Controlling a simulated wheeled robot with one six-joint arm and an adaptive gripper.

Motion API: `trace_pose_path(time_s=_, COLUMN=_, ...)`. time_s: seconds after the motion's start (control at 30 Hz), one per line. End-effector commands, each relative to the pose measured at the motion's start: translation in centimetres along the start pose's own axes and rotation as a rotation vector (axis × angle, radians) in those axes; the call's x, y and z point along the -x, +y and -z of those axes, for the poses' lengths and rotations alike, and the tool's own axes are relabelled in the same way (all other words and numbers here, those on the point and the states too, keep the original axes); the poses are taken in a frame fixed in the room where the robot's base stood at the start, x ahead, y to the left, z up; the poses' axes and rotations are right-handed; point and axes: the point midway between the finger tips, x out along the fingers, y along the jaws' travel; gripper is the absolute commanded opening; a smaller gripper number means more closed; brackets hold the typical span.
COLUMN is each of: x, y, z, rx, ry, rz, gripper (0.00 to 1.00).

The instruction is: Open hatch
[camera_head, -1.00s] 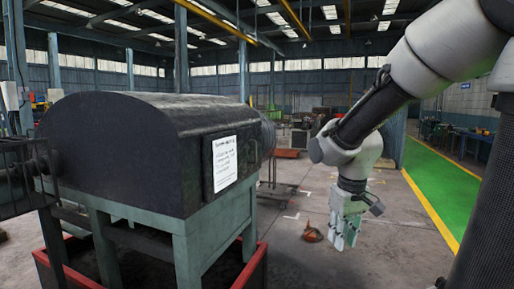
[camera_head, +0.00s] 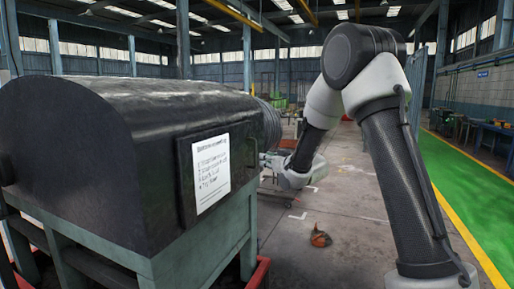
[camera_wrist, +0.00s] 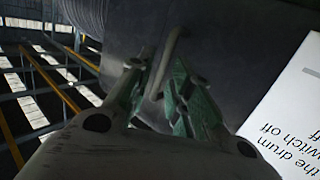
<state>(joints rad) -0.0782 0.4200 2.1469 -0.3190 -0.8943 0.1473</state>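A dark, round-topped housing (camera_head: 120,130) stands at the left of the head view. In the wrist view a thin bent bar handle (camera_wrist: 169,62) stands out from a dark grey surface (camera_wrist: 225,45) beside the notice. My gripper (camera_wrist: 158,98) has its two greenish fingers apart, one on each side of the handle; contact cannot be told. In the head view my gripper (camera_head: 267,160) is at the housing's far edge, its tips largely hidden.
A ribbed drum (camera_head: 266,122) sticks out behind the housing. The housing stands on a green frame (camera_head: 200,262) within a red-edged tray (camera_head: 258,274). A small orange object (camera_head: 320,238) lies on the open floor. A green walkway (camera_head: 455,185) runs at the right.

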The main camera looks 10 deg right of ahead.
Motion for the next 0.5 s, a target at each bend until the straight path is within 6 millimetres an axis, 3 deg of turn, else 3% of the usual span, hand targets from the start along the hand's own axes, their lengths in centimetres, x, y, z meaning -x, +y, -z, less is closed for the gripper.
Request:
trace_pose_path(time_s=0.1, x=0.1, y=-0.4, z=2.0, rx=-0.007, ry=0.083, rz=0.018, gripper=0.21)
trace_pose_path(time_s=0.27, x=-0.6, y=-0.6, z=3.1, rx=-0.016, ry=0.128, rz=0.026, gripper=0.21)
trace_pose_path(time_s=0.5, x=-4.5, y=-0.7, z=3.6, rx=-0.017, ry=0.126, rz=0.026, gripper=0.21)
